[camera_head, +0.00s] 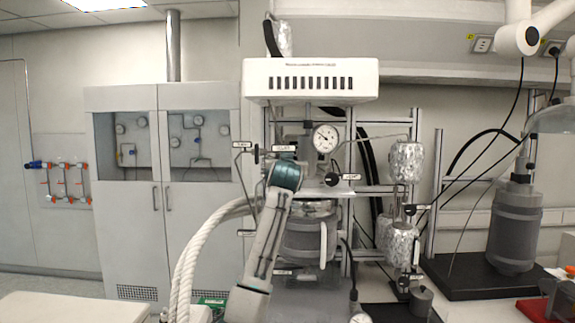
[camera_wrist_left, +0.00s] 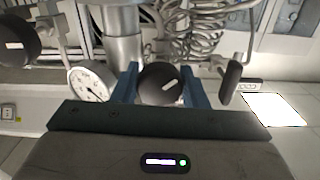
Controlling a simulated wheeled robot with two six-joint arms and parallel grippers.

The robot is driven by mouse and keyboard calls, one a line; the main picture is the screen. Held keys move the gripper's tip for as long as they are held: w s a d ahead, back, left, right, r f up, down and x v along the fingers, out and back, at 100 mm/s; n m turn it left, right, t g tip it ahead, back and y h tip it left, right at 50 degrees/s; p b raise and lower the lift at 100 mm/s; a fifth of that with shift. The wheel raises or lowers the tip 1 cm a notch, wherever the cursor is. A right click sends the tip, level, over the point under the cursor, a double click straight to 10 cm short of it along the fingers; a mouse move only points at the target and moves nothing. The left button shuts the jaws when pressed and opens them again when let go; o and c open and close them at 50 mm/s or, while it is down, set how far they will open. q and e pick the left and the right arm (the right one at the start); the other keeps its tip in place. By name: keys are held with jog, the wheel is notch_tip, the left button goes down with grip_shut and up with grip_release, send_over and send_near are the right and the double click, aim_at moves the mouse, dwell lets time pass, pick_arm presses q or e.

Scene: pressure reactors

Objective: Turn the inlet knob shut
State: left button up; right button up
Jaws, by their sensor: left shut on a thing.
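A round black knob (camera_wrist_left: 159,84) with a white mark sits between the two blue fingers of my left gripper (camera_wrist_left: 160,70) in the left wrist view. The fingers are shut on its sides. In the head view my left gripper (camera_head: 285,172) reaches up in front of the reactor frame, and my arm hides the held knob and the fingertips. A small label (camera_head: 284,148) shows just above the gripper; its text is too small to read. My right gripper is not in view.
A round pressure gauge (camera_head: 325,138) is close to the right of the gripper. Another black knob (camera_head: 332,179) is below it, and a black handle (camera_head: 256,154) is to the left. The grey reactor vessel (camera_head: 305,238) and foil-wrapped cylinders (camera_head: 406,162) stand nearby.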

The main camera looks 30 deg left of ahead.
pick_arm(q)
jog(key=m+p, duration=0.1)
jog(key=m, duration=0.2)
jog(key=shift+m, duration=0.4)
jog(key=shift+m+p, duration=1.05)
jog(key=shift+m, duration=1.15)
jog(key=shift+f, duration=0.1)
jog(key=o, duration=1)
jog(key=shift+c, duration=0.2)
jog(key=shift+s, duration=0.1)
